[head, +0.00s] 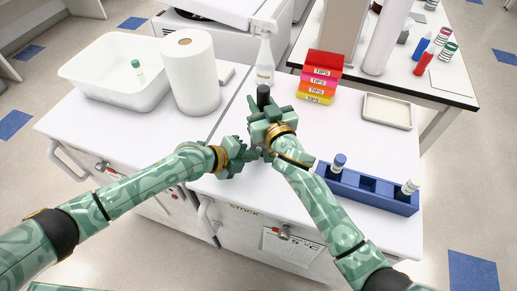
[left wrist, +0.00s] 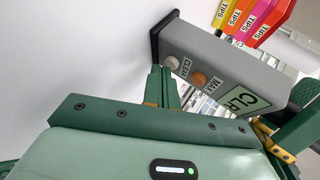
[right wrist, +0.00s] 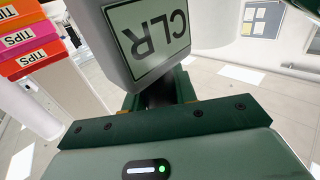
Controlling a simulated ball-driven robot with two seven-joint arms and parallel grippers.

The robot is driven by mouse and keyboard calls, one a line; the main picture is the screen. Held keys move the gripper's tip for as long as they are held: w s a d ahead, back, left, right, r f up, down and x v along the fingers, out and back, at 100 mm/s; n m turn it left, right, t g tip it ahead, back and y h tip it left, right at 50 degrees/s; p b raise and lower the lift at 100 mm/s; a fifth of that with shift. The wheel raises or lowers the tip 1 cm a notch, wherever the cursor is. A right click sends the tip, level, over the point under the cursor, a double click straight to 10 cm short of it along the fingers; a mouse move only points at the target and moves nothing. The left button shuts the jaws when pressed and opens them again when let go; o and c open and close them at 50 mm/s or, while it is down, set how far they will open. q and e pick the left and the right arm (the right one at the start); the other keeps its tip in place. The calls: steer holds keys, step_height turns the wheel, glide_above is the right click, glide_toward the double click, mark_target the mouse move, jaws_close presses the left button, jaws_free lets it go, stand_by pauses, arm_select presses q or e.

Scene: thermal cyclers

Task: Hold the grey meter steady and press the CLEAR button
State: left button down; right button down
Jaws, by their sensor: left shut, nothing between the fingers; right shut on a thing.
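The grey meter (left wrist: 225,68) shows in the left wrist view with a pale CLEAR button (left wrist: 171,63), an orange MAX button (left wrist: 199,79) and a display reading CLR. The display end of the meter (right wrist: 157,38) also fills the top of the right wrist view. My right gripper (head: 265,122) is shut on the meter, which it mostly hides in the head view. My left gripper (head: 247,155) is shut and empty. Its fingertips (left wrist: 160,72) are right beside the CLEAR button; I cannot tell whether they touch it.
A blue rack (head: 368,187) with capped tubes stands at the right front. Stacked tip boxes (head: 320,78), a spray bottle (head: 264,62) and a shallow tray (head: 388,110) are behind. A paper roll (head: 190,75) and a white tub (head: 95,82) stand left. The left front bench top is clear.

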arm_select(q)
steer(key=shift+s+a, duration=0.2)
steer(key=shift+s, duration=0.3)
steer(key=shift+s+a, duration=0.35)
steer(key=shift+s, duration=0.4)
steer(key=shift+s+a, duration=0.3)
steer(key=shift+s, duration=0.5)
steer(key=shift+s+a, duration=0.35)
steer(key=shift+s, duration=0.4)
arm_select(e)
steer(key=c, duration=1)
jaws_free()
steer(key=shift+c, duration=0.2)
